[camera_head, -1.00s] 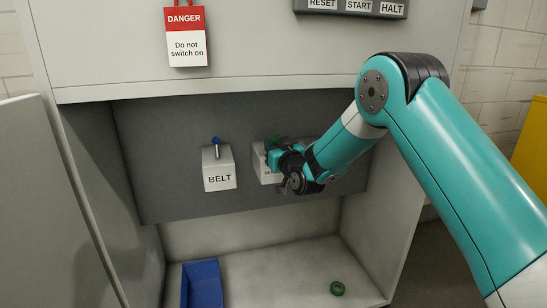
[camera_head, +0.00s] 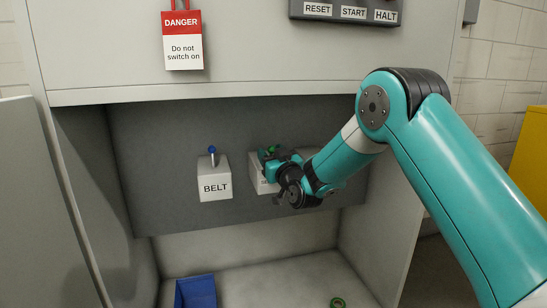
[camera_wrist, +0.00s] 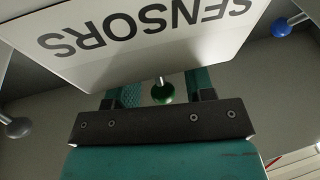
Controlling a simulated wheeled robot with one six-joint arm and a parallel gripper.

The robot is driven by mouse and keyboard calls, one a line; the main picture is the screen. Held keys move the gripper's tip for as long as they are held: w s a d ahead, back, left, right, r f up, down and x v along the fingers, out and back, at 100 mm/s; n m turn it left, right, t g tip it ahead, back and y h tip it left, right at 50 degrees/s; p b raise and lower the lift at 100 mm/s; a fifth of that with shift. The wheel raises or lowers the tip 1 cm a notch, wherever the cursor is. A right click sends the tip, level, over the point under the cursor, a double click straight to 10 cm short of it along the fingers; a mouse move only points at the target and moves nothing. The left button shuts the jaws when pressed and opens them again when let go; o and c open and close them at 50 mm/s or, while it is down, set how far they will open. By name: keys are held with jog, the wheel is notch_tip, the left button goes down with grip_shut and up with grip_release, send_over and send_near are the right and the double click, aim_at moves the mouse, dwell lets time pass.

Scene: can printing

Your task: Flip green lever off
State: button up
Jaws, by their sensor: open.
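The green lever is a short metal pin with a round green knob (camera_wrist: 162,94) on the SENSORS box (camera_wrist: 140,35), whose label is upside down in the wrist view. In the head view the green knob (camera_head: 273,149) shows small at the top of the box (camera_head: 256,175), which my arm mostly covers. My gripper (camera_wrist: 158,92) is open, with one finger on each side of the knob. Gaps show between knob and fingers in the wrist view, so I see no grip on it. In the head view my gripper (camera_head: 268,160) is right at the box.
A BELT box (camera_head: 215,188) with an upright blue lever (camera_head: 211,150) stands to the left. A grey knob (camera_wrist: 18,127) shows in the wrist view. A blue bin (camera_head: 196,291) and a green ring (camera_head: 338,303) lie on the cabinet floor below. A danger sign (camera_head: 182,45) hangs above.

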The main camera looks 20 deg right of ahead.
jog(key=b+v, duration=1.3)
jog(key=v, duration=0.4)
jog(key=shift+s, duration=0.15)
jog(key=shift+f, duration=0.15)
